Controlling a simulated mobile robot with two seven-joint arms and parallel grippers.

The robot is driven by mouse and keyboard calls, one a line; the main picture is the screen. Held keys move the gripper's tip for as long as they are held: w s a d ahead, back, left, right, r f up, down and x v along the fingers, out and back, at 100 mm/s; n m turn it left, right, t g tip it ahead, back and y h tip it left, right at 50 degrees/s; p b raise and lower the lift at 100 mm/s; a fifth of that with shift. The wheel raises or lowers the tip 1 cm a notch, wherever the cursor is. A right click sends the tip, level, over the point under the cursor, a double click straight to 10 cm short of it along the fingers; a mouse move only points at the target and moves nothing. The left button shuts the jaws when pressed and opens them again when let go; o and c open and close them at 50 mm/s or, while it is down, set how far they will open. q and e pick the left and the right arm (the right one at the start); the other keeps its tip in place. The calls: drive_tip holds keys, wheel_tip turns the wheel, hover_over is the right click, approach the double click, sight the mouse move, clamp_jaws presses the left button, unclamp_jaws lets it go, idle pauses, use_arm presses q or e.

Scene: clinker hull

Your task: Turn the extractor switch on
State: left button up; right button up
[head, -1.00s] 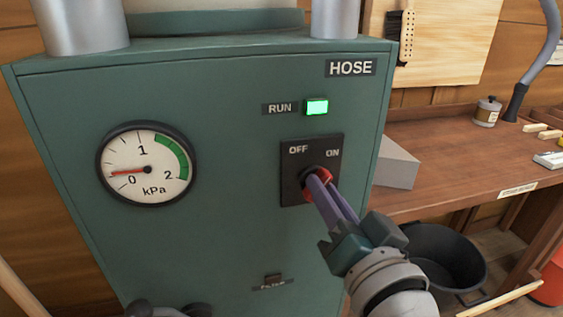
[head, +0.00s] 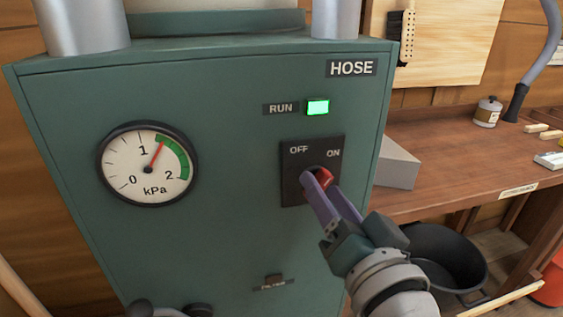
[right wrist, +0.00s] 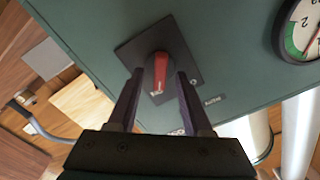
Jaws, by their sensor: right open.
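The extractor switch is a red knob (head: 325,177) on a black plate (head: 293,168) marked OFF and ON, on the front of the green cabinet. The knob's pointer leans up and right, toward ON. In the right wrist view the red knob (right wrist: 161,72) has a white mark at its tip. My right gripper (head: 319,187) is open, with its purple fingers one on each side of the knob, gaps showing beside it. The fingers hide part of the knob in the head view. My left gripper is not in view.
The green RUN lamp (head: 318,107) is lit. The kPa gauge (head: 148,163) has its needle in the green band, between 1 and 2. A wooden bench (head: 445,150) stands at the right, with a black tub (head: 443,258) below it.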

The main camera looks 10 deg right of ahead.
drive_tip(key=s, duration=1)
drive_tip(key=shift+d, duration=0.2)
drive_tip(key=shift+a+p, duration=0.1)
drive_tip(key=shift+p, duration=0.2)
drive_tip(key=s+d+r+n+g+p, duration=0.1)
drive_tip(key=s+d+n+g+p, duration=0.25)
drive_tip(key=s+g, duration=0.4)
drive_tip(key=s+d+r+n+g+p, duration=0.25)
drive_tip(key=s+n+g, duration=0.25)
drive_tip(key=s+g, duration=0.25)
wheel_tip(320, 180, up, 36)
drive_tip(key=a+p, duration=0.1)
drive_tip(key=p, duration=3.6)
drive_tip(key=shift+r+t+p, duration=0.2)
drive_tip(key=shift+t+p, duration=0.1)
drive_tip(key=shift+p, duration=0.1)
